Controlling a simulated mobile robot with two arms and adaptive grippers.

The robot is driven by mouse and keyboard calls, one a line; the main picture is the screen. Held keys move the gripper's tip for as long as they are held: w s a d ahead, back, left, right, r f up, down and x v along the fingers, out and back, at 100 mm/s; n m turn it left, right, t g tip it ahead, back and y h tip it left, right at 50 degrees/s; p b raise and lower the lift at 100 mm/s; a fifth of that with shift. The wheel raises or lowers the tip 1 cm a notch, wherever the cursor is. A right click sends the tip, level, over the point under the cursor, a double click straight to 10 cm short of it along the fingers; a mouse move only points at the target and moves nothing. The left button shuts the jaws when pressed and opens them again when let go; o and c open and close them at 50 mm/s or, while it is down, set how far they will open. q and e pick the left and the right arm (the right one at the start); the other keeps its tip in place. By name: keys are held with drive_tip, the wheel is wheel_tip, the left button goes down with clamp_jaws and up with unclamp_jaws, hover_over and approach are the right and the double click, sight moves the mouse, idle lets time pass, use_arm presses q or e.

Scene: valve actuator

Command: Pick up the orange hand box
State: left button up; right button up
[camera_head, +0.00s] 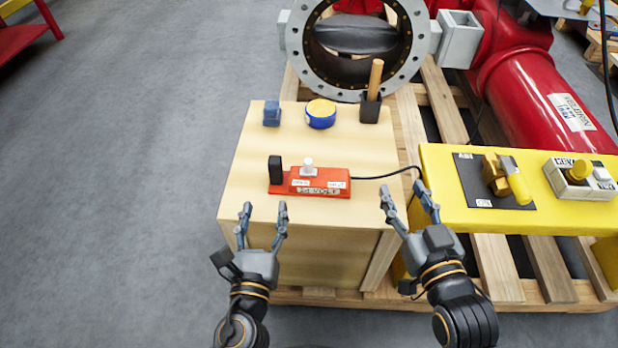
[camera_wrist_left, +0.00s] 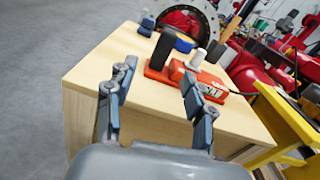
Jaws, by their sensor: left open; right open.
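The orange hand box (camera_head: 321,183) lies on top of the wooden box near its front edge. It has a black upright part at its left end, a white knob (camera_head: 308,167) and a black cable leaving its right end. It also shows in the left wrist view (camera_wrist_left: 184,75), beyond the fingertips. My left gripper (camera_head: 262,212) is open and empty, in front of the wooden box and left of the hand box. Its fingers also show in the left wrist view (camera_wrist_left: 155,80). My right gripper (camera_head: 408,200) is open and empty, to the right of the hand box.
A yellow stand (camera_head: 440,170) with controls is at right. A flanged valve (camera_head: 296,45) stands behind. Grey floor at left is clear.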

sight(274, 171)
use_arm(q)
drive_tip(key=shift+m, duration=0.7)
drive_tip(key=w, duration=0.6)
drive_tip(key=shift+w+d+r, duration=0.1)
drive_tip(key=shift+w+d, duration=0.15)
drive_tip(key=shift+w, duration=0.05)
drive_tip(key=shift+w+d+r, duration=0.1)
drive_tip(key=shift+w+r, duration=0.05)
drive_tip(key=shift+w, duration=1.2)
drive_tip(key=shift+w+r, duration=0.1)
drive_tip(key=shift+w, duration=1.2)
drive_tip(key=shift+r, duration=0.1)
clamp_jaws()
